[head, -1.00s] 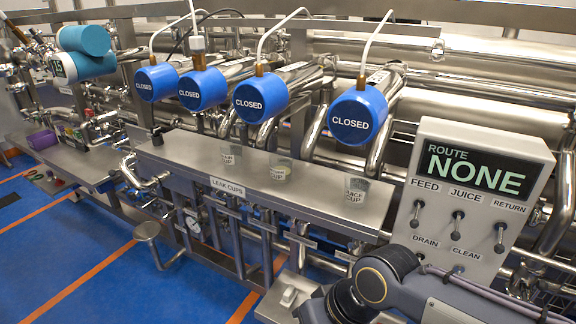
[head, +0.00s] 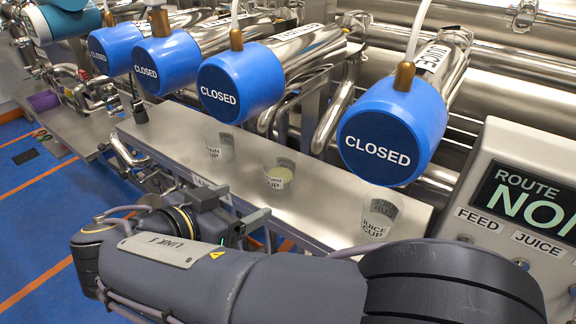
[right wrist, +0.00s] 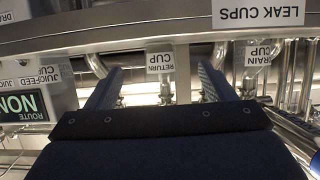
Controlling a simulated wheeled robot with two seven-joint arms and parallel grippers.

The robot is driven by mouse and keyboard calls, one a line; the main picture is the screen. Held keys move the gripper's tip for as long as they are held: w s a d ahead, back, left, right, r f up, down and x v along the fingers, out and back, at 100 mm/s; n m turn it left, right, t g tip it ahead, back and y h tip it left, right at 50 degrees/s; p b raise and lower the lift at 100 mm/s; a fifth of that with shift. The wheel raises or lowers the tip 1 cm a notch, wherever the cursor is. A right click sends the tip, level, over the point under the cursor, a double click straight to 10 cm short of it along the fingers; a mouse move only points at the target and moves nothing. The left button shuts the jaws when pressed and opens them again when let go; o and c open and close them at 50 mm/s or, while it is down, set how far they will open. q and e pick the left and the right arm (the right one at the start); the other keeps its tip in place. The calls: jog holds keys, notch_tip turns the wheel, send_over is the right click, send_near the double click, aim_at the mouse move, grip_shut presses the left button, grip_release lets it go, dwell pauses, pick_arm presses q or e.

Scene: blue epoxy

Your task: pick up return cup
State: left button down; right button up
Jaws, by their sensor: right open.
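In the right wrist view, which looks upside down, the return cup (right wrist: 160,60) shows between the two spread fingers, farther ahead. My left gripper is not in view.
The drain cup (head: 219,148) stands to the left and the juice cup (head: 378,218) to the right. Blue valve heads marked CLOSED (head: 392,130) overhang the ledge. A grey route panel (head: 510,200) stands at the right. Bare ledge lies between the cups.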

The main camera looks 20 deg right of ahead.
aim_at(270, 173)
jog(key=w+d, duration=0.2)
jog(key=d, duration=0.1)
jog(key=w+d+p, duration=0.1)
jog(key=shift+w+d, duration=0.25)
jog(key=shift+d, duration=0.1)
jog(key=w+d, duration=0.1)
jog(key=d, duration=0.1)
jog(key=w+d+p, duration=0.1)
jog(key=w, duration=0.1)
jog(key=shift+d, duration=0.4)
jog(key=shift+w+d, duration=0.2)
jog(key=shift+d, duration=0.1)
jog(key=shift+w+d+f, duration=0.15)
jog(key=shift+f, duration=0.1)
jog(key=shift+c, duration=0.5)
jog(key=c, duration=1)
